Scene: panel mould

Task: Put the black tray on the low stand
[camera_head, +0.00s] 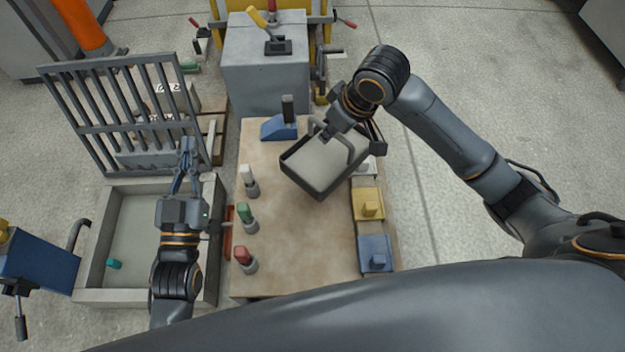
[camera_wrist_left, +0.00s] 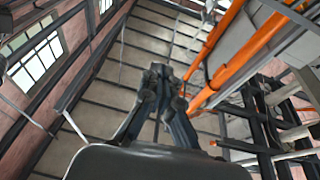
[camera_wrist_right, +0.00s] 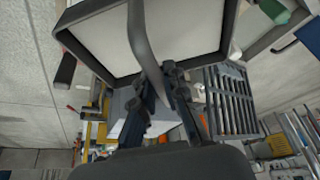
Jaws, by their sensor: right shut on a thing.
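The black tray (camera_head: 327,191), with a dark rim, a pale inside and an arched handle, is at the far right part of the wooden table top. My right gripper (camera_head: 325,135) is shut on its handle. In the right wrist view the tray (camera_wrist_right: 100,78) fills the top and its handle runs between the fingers (camera_wrist_right: 160,78). I cannot tell whether its underside touches the table. My left gripper (camera_head: 187,146) looks shut and empty, above the far end of the grey basin; its fingers come together in the left wrist view (camera_wrist_left: 163,78). I cannot tell which thing is the low stand.
The wooden table (camera_head: 300,250) bears white (camera_head: 248,181), green (camera_head: 246,215) and red-topped (camera_head: 244,259) pieces at left, yellow (camera_head: 369,205) and blue (camera_head: 375,253) blocks at right. A blue wedge (camera_head: 279,127) and grey block (camera_head: 265,75) lie beyond. A grey basin (camera_head: 90,250) and barred panel (camera_head: 88,125) stand left.

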